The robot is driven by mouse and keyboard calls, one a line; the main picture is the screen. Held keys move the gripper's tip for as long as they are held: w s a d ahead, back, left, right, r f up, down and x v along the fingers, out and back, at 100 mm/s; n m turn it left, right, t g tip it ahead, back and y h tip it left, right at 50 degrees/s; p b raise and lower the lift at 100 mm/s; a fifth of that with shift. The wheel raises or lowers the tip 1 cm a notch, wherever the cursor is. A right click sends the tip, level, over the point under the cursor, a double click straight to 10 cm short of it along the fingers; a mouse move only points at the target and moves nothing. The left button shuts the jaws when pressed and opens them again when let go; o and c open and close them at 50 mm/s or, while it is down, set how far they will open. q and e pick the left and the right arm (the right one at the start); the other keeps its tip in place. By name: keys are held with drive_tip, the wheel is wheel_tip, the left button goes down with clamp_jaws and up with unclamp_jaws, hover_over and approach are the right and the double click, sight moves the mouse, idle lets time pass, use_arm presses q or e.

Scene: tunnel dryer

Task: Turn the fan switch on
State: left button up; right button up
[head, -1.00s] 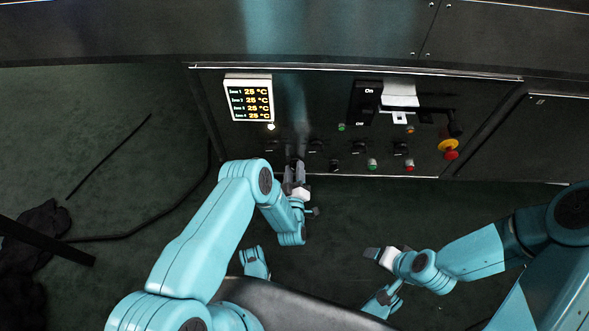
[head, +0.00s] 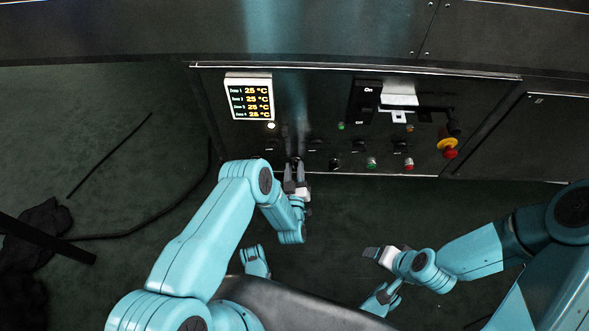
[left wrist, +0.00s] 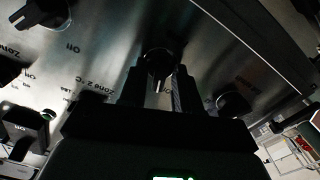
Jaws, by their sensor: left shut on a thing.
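A row of small black rotary switches runs along the lower part of the dark control panel (head: 225,150). My left gripper (head: 296,168) is at this row and shut on one black rotary switch (left wrist: 158,62), which lies between its two fingers in the left wrist view. The switch has a pale pointer line. I cannot read a fan label on it, and the gripper mostly hides it in the head view. My right gripper (head: 372,253) is away from the panel at the lower right; its finger gap is unclear.
A temperature display (head: 249,98) reads 25 °C on several lines. A large On/Off breaker (head: 365,100) sits right of it. A red emergency button on yellow (head: 449,148) is at the far right. Other knobs stand close on both sides of my left gripper. A cable lies on the floor.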

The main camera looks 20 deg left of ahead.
use_arm(q)
drive_tip(key=m, duration=1.1)
drive_tip(key=shift+w+r+m, duration=0.1)
drive_tip(key=shift+w+m, duration=0.05)
drive_tip(key=shift+m, duration=0.25)
idle(0.3)
drive_tip(key=o, duration=0.7)
drive_tip(key=shift+s, duration=0.2)
